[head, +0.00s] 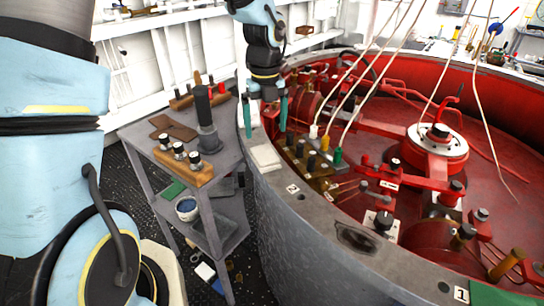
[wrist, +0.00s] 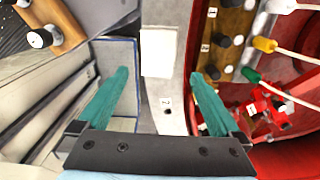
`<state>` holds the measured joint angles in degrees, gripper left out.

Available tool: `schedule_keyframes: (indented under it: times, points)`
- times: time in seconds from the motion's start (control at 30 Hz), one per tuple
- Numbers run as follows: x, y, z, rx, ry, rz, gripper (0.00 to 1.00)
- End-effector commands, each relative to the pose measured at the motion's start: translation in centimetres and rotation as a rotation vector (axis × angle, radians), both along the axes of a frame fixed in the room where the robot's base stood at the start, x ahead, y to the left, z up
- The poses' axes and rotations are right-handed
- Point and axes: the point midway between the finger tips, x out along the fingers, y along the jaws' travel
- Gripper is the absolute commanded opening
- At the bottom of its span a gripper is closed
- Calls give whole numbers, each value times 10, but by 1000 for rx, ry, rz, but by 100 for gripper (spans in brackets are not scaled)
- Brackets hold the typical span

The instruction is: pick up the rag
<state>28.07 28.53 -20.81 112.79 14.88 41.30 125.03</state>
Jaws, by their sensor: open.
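A white folded cloth, which looks like the rag (head: 265,157), lies flat on the grey rim of the large red-lined tub (head: 300,190). In the wrist view the rag (wrist: 158,52) shows as a pale rectangle between and beyond my fingertips. My gripper (head: 265,132) hangs above the rim with its teal fingers pointing down. The fingers are wide apart with nothing between them. In the wrist view my gripper (wrist: 159,75) has one finger on each side of the rim strip. The fingertips appear to be above the rag, apart from it.
A grey cart (head: 225,158) stands left of the tub, with a dark upright tool (head: 206,120) and a wooden block with knobs (head: 183,165). A brass block with coloured plugs (head: 310,160) and cables sits just inside the tub, right of the gripper.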

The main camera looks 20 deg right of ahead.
Motion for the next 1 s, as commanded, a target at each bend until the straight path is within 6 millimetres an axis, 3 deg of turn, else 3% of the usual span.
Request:
schedule_keyframes:
  times: [0.13,0.37,0.63,0.93,1.0]
  points:
    - [-1,0,-21,2,2,0,100]
    - [-2,0,-37,1,2,2,100]
    - [-5,1,-75,1,2,3,100]
    - [-4,1,-82,-2,0,4,100]
    - [-4,1,-82,-2,0,4,94]
